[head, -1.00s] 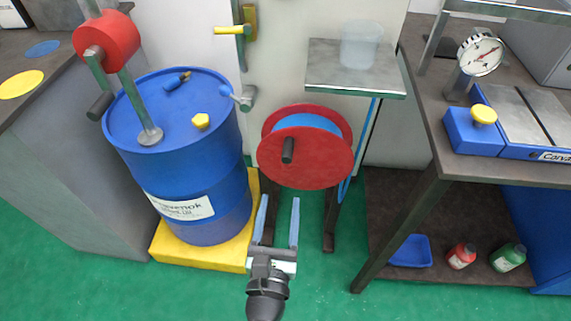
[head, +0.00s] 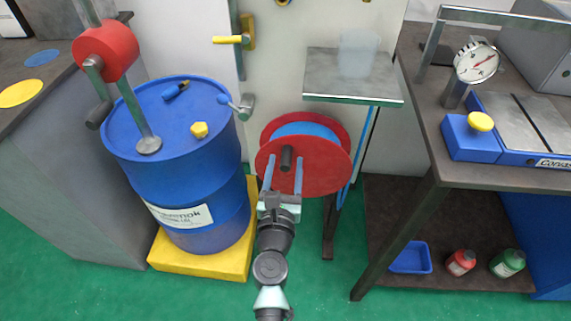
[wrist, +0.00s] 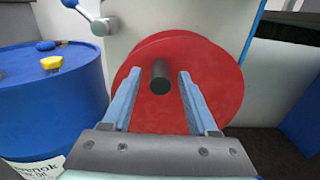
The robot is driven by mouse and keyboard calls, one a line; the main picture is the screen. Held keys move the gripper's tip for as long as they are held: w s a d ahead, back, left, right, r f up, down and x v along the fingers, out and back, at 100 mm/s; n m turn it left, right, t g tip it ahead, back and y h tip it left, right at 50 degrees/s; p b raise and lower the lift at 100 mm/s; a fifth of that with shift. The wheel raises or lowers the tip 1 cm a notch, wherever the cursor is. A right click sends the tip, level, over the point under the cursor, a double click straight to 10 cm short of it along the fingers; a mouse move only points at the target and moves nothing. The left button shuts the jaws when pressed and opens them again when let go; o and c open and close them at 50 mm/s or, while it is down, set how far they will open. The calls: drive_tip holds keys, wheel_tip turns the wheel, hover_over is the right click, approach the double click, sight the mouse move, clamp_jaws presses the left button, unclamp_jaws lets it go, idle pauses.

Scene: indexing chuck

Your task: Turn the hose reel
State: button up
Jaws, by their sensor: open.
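The hose reel (head: 325,174) has red discs with a blue hose (head: 305,130) wound between them. A dark handle (head: 286,158) sticks out from its front disc, left of centre in the head view. My gripper (head: 285,160) is open in front of the reel. In the wrist view, the handle (wrist: 160,76) shows between and beyond the tips of my gripper (wrist: 155,78), with a gap on each side. The fingers appear not to touch the handle. The red front disc (wrist: 222,85) fills the middle of the wrist view.
A blue drum (head: 175,190) stands on a yellow base (head: 195,262) to the left. A shelf (head: 350,88) with a clear container (head: 358,52) is above the reel. A dark workbench (head: 420,120) stands to the right. Green floor is open below.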

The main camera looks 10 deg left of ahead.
drive_tip(key=shift+w, duration=0.35)
drive_tip(key=shift+c, duration=0.2)
clamp_jaws()
idle(1.0)
